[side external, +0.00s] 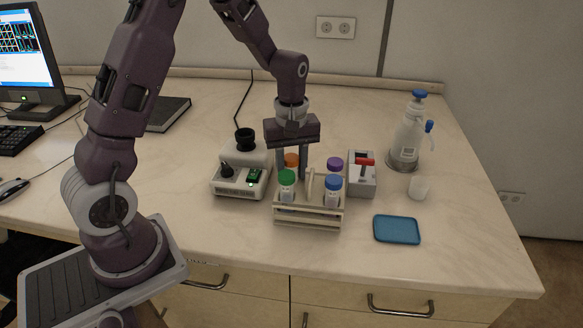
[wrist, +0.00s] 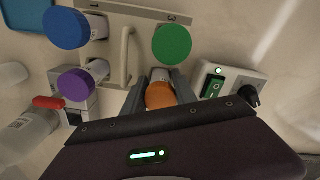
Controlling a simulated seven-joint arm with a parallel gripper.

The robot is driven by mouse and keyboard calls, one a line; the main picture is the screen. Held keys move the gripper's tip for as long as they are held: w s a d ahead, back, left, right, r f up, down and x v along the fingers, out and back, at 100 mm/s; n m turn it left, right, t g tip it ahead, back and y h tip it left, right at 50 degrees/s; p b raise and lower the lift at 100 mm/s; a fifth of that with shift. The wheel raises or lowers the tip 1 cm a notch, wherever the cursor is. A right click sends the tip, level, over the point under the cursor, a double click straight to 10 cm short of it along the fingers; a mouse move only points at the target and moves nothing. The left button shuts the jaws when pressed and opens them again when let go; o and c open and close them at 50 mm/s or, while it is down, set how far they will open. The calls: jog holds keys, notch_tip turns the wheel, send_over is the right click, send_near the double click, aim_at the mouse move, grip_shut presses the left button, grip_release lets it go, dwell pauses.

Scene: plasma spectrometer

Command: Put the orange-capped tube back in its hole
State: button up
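The orange-capped tube (side external: 291,160) is upright at the back left of the rack, behind the green-capped tube (side external: 287,178). My gripper (side external: 292,172) points straight down with one finger on each side of it. In the wrist view the orange cap (wrist: 160,96) fills the gap between the fingers (wrist: 159,80), and the fingers appear shut on it. Some white tube body shows just past the cap. The rack (side external: 308,221) also holds a blue-capped tube (side external: 333,184) and a purple-capped tube (side external: 335,164). The orange tube's lower end and its hole are hidden, so I cannot tell how deep it sits.
A white instrument (side external: 238,188) with a green switch stands close on the left. A grey box with a red handle (side external: 365,161) stands close on the right. A blue tray (side external: 397,229), a small white cup (side external: 418,187) and a blue-topped dispenser bottle (side external: 410,135) are further right.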

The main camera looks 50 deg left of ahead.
jog(key=o, duration=0.3)
jog(key=shift+r, duration=0.1)
notch_tip(320, 180, up, 12)
jog(key=shift+f, duration=0.1)
jog(key=s+d+r+m+t, duration=0.2)
jog(key=s+d+r+m, duration=0.15)
jog(key=s, duration=0.25)
jog(key=s+d+r+m+t, duration=0.1)
jog(key=s+d+r+m, duration=0.25)
jog(key=s+r, duration=0.2)
jog(key=s+d+f+m+t, duration=0.1)
jog(key=s+f+m+t, duration=0.1)
jog(key=s+m, duration=0.4)
jog(key=s, duration=0.4)
jog(key=shift+d+f+t, duration=0.25)
jog(key=shift+d+t, duration=0.05)
